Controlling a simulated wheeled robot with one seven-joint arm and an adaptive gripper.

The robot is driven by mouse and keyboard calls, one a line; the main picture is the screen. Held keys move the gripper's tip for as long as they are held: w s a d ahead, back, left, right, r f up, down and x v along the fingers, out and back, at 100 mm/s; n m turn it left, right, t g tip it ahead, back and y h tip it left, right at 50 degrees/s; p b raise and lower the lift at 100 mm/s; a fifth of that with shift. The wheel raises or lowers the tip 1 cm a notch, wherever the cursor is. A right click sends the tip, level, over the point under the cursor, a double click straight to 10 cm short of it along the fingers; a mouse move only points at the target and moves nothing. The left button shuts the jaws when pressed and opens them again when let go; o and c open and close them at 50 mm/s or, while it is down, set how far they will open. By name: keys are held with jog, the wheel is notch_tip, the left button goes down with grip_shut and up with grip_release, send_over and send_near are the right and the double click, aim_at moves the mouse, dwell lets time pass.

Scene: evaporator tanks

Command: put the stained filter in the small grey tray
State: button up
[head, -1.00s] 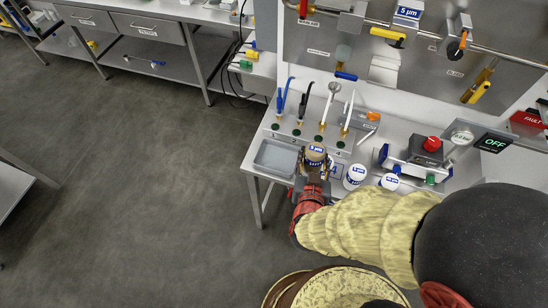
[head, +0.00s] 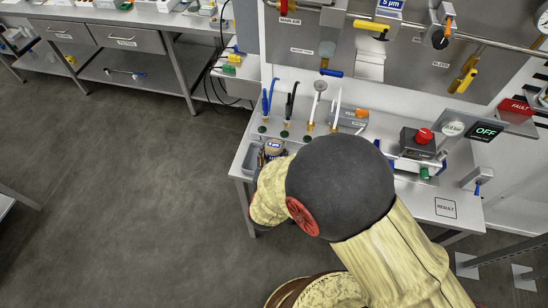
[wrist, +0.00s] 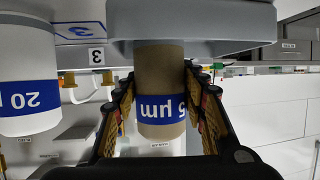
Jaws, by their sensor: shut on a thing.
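The stained filter, a brownish cylinder with a blue "5 µm" band, is between my gripper's fingers in the wrist view (wrist: 160,85). The small grey tray (wrist: 190,25) is right at the filter's far end in the wrist view, which looks upside down. I cannot tell whether the filter touches the tray floor. In the head view, my arm hides most of the tray (head: 249,158) and the gripper.
A white filter with a blue "20 µm" band (wrist: 28,80) stands beside the gripper in the wrist view. Upright hoses and probes (head: 290,105) line the bench behind the tray. A box with a red button (head: 420,143) stands to the right. Open floor lies left.

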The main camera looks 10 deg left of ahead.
jog(key=shift+f, duration=0.65)
jog(key=shift+f, duration=0.1)
jog(key=o, duration=1.2)
jog(key=shift+o, duration=0.2)
jog(key=a+p+v, duration=0.1)
jog(key=p+v, duration=0.1)
jog(key=v, duration=1)
jog(key=shift+d, duration=0.45)
